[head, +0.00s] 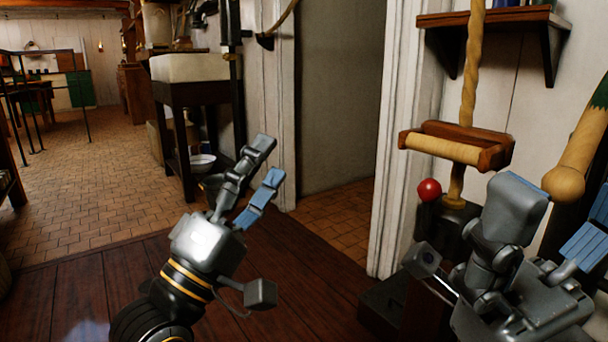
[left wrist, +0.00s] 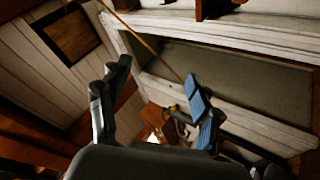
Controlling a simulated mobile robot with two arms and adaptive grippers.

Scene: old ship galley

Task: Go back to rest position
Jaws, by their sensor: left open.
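My left gripper (head: 268,162) is in the lower middle of the head view, its two fingers spread with nothing between them. It points up and to the right, above the dark plank floor. In the left wrist view its fingers (left wrist: 158,85) are also apart and empty. My right gripper (head: 550,222) is at the right edge of the head view, partly cut off. Its grey finger and blue-padded finger stand apart, with no object seen held between them.
A wooden roller holder (head: 455,145) and a red ball-topped lever (head: 429,190) are close to my right gripper. A shelf (head: 490,20) is above. A white sink (head: 190,67) stands behind my left gripper. The tiled floor (head: 100,185) at left is largely clear.

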